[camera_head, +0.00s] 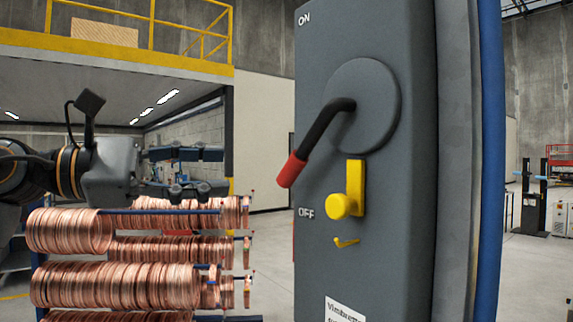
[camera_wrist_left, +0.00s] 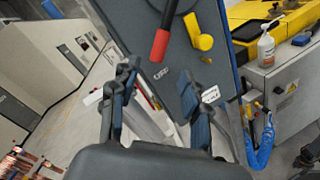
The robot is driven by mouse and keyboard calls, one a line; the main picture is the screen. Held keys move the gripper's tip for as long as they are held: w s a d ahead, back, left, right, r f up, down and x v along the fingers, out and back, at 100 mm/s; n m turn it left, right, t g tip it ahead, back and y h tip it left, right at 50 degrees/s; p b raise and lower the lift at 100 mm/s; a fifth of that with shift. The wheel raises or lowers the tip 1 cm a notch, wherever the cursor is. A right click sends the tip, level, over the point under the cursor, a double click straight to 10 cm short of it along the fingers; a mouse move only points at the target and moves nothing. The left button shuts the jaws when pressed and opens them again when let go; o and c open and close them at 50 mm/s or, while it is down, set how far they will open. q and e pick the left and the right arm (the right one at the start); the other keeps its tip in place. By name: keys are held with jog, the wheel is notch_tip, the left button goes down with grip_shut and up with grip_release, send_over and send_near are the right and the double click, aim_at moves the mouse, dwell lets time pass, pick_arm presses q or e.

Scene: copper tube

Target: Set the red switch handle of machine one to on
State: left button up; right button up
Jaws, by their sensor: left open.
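The switch handle (camera_head: 292,170) is a black bent lever with a red grip, on a round grey hub of the grey switch box (camera_head: 402,230). It points down and left, toward the OFF mark; the ON mark is at the top of the box. In the left wrist view the red grip (camera_wrist_left: 160,45) is ahead of the fingers, at upper centre. My left gripper (camera_head: 222,171) is open and empty, left of the handle and apart from it. It also shows in the left wrist view (camera_wrist_left: 160,85), with its two fingers spread. My right gripper is not in view.
A yellow knob and latch (camera_head: 345,203) sit just below the hub. A rack of copper coils (camera_head: 120,285) stands below and behind my left arm. In the left wrist view, a spray bottle (camera_wrist_left: 266,48) stands on a grey cabinet (camera_wrist_left: 285,85) at right.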

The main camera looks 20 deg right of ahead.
aim_at(284, 168)
pick_arm(q)
jog(key=d+p, duration=0.1)
jog(key=d, duration=0.2)
jog(key=d+p, duration=0.1)
jog(key=d, duration=0.3)
jog(key=d+p, duration=0.1)
jog(key=d, duration=0.3)
jog(key=shift+w+d+p, duration=0.15)
jog(key=shift+w+p, duration=0.15)
jog(key=shift+w, duration=0.1)
jog(key=shift+d, duration=0.45)
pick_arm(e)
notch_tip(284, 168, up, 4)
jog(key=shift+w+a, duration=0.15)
pick_arm(q)
grip_shut()
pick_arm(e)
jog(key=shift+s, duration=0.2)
